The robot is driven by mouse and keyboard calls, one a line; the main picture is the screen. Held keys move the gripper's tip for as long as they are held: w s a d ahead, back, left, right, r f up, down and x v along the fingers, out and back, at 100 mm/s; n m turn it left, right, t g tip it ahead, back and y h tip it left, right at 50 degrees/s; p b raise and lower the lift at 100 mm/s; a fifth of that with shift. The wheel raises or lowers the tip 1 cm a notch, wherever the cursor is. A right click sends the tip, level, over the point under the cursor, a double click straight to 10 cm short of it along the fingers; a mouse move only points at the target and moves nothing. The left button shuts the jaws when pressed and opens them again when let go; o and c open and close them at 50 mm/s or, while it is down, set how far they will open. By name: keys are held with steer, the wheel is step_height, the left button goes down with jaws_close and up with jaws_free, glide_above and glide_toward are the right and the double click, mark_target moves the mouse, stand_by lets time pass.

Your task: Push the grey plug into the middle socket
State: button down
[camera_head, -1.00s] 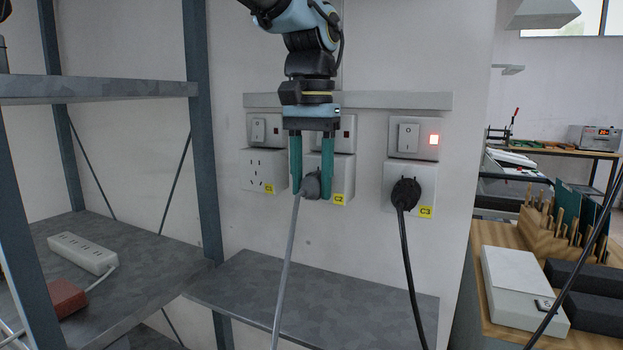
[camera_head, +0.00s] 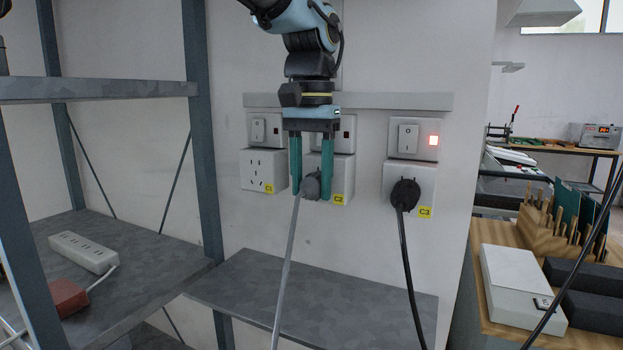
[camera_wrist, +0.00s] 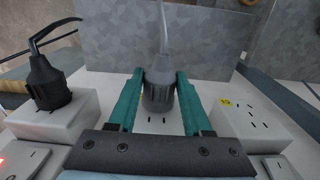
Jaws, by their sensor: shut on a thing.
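The grey plug (camera_head: 311,185) with its grey cable is between the teal fingertips of my gripper (camera_head: 312,190), in front of the lower part of the middle socket (camera_head: 341,172), labelled C2. My gripper reaches down from above and is shut on the plug. In the wrist view the plug (camera_wrist: 158,92) is between both fingers (camera_wrist: 161,78), its cable running up the picture. A few slots of the middle socket (camera_wrist: 163,128) show below the plug. I cannot tell whether the plug's pins touch or enter the socket. My fingers hide much of the socket in the head view.
The left socket C1 (camera_head: 262,170) is empty. A black plug (camera_head: 405,193) sits in the right socket C3 (camera_head: 427,180), its switch light red. A grey shelf (camera_head: 330,285) lies below the sockets. A metal rack (camera_head: 200,130) stands at the left with a white power strip (camera_head: 83,252).

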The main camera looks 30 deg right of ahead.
steer(key=shift+w+d+p, duration=0.3)
steer(key=shift+w+d, duration=0.05)
steer(key=shift+d, duration=0.15)
stand_by(0.3)
steer(key=shift+c, duration=1.3)
jaws_free()
steer(key=shift+r, duration=0.1)
